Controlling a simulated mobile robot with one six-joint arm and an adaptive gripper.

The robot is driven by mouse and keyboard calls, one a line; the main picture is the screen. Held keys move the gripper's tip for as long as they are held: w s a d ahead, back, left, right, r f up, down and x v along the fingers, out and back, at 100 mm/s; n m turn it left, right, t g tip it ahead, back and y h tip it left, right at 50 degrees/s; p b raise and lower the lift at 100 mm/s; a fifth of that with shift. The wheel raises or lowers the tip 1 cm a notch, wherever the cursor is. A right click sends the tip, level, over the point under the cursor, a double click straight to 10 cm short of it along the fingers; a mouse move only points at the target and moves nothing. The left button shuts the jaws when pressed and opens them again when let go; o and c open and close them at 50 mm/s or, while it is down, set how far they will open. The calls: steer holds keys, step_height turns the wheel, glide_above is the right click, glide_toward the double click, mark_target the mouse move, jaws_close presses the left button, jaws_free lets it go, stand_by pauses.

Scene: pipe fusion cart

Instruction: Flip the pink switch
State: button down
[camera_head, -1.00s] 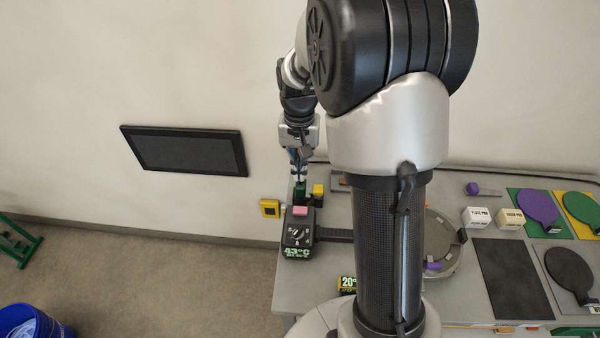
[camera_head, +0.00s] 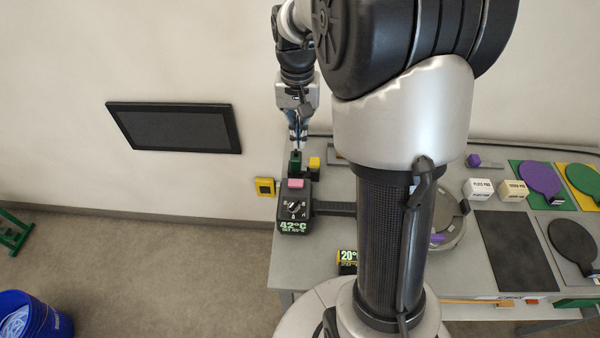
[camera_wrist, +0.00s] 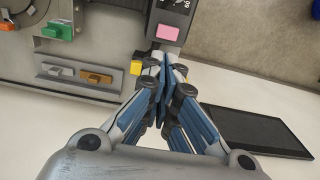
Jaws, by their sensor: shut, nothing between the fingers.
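The pink switch (camera_head: 295,183) sits on top of the black heater unit (camera_head: 294,212) at the left end of the cart. The unit's display reads 42°C. In the wrist view the pink switch (camera_wrist: 167,32) lies just beyond my fingertips, slightly right of them. My gripper (camera_head: 298,146) is shut and empty, with its tips pointing down, behind and above the switch and apart from it. It also shows in the wrist view (camera_wrist: 166,62). A green block (camera_head: 295,161) stands behind the switch, close under the fingertips.
Yellow blocks stand beside the green one (camera_head: 314,164) and at the wall by the cart edge (camera_head: 265,187). A dark wall panel (camera_head: 175,127) hangs at left. A round clamp and paddles (camera_head: 541,178) lie farther right. A blue bin (camera_head: 35,316) stands on the floor.

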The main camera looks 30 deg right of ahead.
mark_target(302, 179)
step_height(302, 179, down, 14)
steer(key=b, duration=0.4)
steer(key=shift+d, duration=0.1)
steer(key=shift+s+f, duration=0.1)
steer(key=shift+s+d+f, duration=0.1)
steer(key=shift+d+f, duration=0.05)
steer(key=shift+f, duration=0.2)
stand_by(0.4)
steer(key=shift+w+a+r, duration=0.2)
steer(key=shift+w+a, duration=0.3)
steer(key=shift+a, duration=0.2)
